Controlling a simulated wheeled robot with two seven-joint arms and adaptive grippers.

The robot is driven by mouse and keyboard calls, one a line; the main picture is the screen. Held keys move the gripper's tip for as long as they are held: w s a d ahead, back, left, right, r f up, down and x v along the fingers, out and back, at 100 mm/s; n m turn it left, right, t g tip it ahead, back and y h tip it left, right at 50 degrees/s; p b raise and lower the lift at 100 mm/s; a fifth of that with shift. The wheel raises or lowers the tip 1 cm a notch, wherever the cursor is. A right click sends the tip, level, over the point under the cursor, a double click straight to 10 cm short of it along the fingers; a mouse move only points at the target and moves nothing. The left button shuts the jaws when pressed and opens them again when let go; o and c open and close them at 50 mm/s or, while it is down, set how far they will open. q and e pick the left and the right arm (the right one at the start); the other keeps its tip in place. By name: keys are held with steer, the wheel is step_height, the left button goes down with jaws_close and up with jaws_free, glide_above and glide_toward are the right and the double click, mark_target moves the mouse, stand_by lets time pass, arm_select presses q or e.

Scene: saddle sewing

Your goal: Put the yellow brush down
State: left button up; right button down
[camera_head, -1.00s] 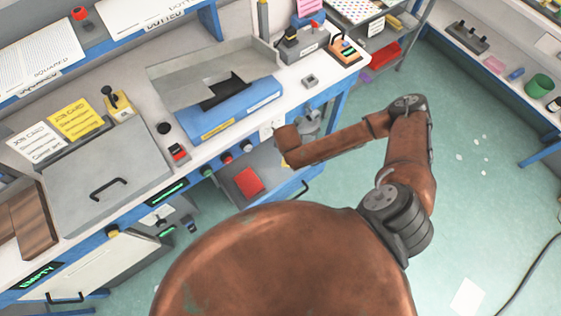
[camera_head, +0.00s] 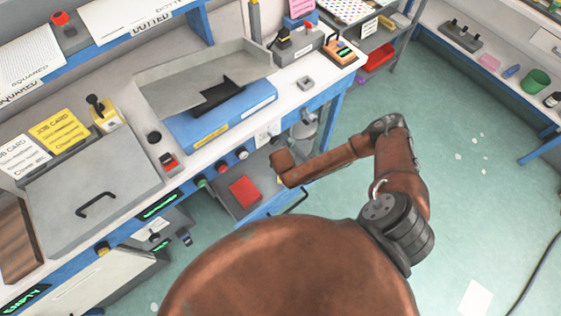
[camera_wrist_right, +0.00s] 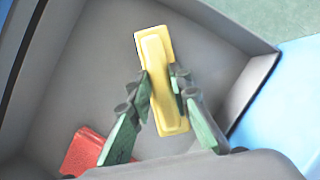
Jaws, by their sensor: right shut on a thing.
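The yellow brush (camera_wrist_right: 161,85) is in the right wrist view, a long yellow block with a raised middle. My right gripper (camera_wrist_right: 163,82) has its green fingers shut on both sides of it. The brush is over the inside of a grey open tray (camera_wrist_right: 90,85); I cannot tell whether it touches the tray floor. In the head view my right arm reaches over to this tray (camera_head: 222,198) below the bench front, and its forearm end hides the gripper. My left gripper is in neither view.
A red block (camera_wrist_right: 84,152) lies in the tray; it also shows in the head view (camera_head: 244,191). Tray walls stand close around the gripper. The bench (camera_head: 301,68) above holds a blue machine (camera_head: 225,115) and a grey lidded box (camera_head: 95,185). Open floor lies to the right.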

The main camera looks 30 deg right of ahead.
steer(key=shift+w+a+f+b, duration=0.1)
steer(key=shift+w+f+b, duration=0.2)
steer(key=shift+w, duration=0.25)
steer(key=shift+w+a+f+b, duration=0.1)
steer(key=shift+w+f+b, duration=0.15)
steer(key=shift+w, duration=0.3)
steer(key=shift+d+f, duration=0.1)
steer(key=shift+f, duration=0.1)
steer(key=shift+r, duration=0.15)
steer(key=c, duration=1.8)
jaws_free()
steer(key=shift+o, duration=0.2)
steer(key=p+v, duration=0.4)
steer(key=v, duration=0.8)
